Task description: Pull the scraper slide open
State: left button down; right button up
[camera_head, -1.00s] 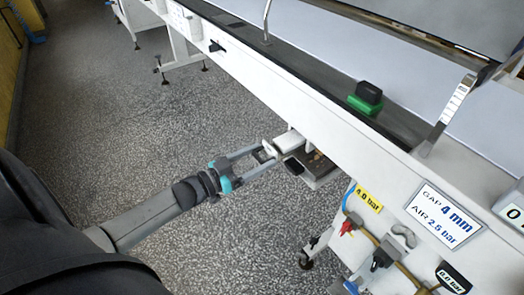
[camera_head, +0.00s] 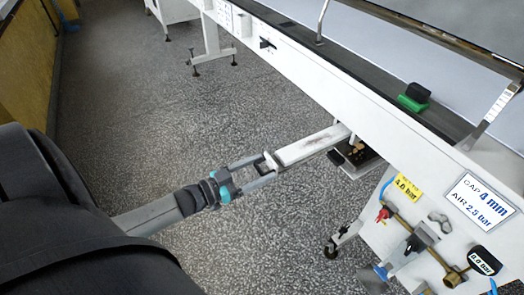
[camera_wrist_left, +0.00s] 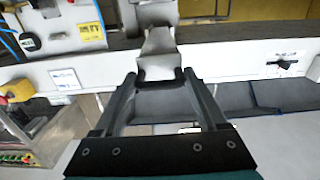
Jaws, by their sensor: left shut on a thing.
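In the left wrist view the slide (camera_wrist_left: 158,45) runs away from between the fingertips (camera_wrist_left: 160,82) toward the machine. The fingers hide the gripped part. My right gripper is not in view.
A dark tray (camera_head: 362,157) hangs under the machine beside the slide. Valves and an air line (camera_head: 410,235) sit to the right, under a yellow label (camera_head: 408,187). The speckled floor (camera_head: 130,120) is clear.

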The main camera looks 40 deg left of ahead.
pick_arm(q)
jog(key=shift+w+a, duration=0.1)
jog(key=shift+a, duration=0.2)
jog(key=shift+c, duration=1.1)
grip_release()
jog(key=shift+o, duration=0.2)
jog(key=shift+d, duration=0.15)
jog(key=shift+s, duration=0.2)
